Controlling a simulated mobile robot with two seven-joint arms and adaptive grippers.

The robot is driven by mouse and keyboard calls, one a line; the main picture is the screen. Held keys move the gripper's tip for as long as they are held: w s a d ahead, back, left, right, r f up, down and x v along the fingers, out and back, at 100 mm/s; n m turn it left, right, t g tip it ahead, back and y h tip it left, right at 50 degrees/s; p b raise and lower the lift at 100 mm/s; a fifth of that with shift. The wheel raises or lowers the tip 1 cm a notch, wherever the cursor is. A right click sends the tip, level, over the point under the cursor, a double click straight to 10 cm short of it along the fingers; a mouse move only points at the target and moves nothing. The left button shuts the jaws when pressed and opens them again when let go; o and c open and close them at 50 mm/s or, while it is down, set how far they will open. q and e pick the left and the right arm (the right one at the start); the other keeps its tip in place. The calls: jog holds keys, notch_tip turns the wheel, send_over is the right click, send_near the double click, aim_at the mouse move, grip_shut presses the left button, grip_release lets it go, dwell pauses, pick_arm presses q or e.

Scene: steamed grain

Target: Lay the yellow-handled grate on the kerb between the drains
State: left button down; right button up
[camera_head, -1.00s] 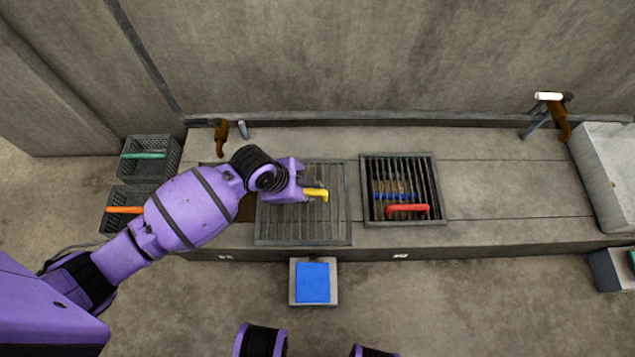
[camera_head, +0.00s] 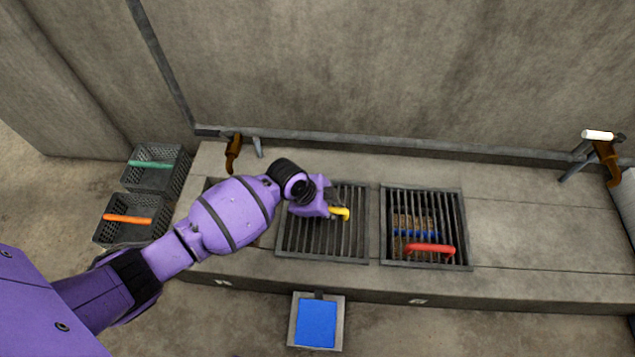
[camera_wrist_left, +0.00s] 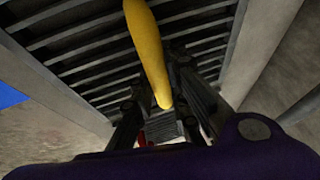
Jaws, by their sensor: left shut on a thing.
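The yellow-handled grate (camera_head: 287,252) is level over the kerb (camera_head: 520,230), between the left drain opening (camera_head: 212,184) and the right drain. I cannot tell whether it touches the kerb. My left gripper (camera_head: 332,212) is shut on its yellow handle (camera_head: 341,215). In the left wrist view the handle (camera_wrist_left: 147,45) runs down to the fingers (camera_wrist_left: 163,110), with dark bars behind it. The red-handled grate (camera_head: 467,262) covers the right drain, close beside the held grate. My left arm hides most of the left drain. My right gripper is not in view.
Two crates, one with a green-handled thing (camera_head: 150,163), one with an orange-handled thing (camera_head: 128,219), stand at left. A blue-topped box (camera_head: 316,322) stands before the kerb. Brown-handled tools (camera_head: 233,153) (camera_head: 606,160) are along the back. The kerb's right part is clear.

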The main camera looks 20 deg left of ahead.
pick_arm(q)
jog(key=shift+w+d+r, duration=0.1)
jog(key=shift+w+r, duration=0.2)
jog(key=shift+w, duration=0.1)
jog(key=shift+f, duration=0.1)
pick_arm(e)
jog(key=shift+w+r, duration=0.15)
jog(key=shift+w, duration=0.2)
pick_arm(q)
jog(key=c, duration=1.7)
grip_release()
jog(key=shift+s+f, duration=0.1)
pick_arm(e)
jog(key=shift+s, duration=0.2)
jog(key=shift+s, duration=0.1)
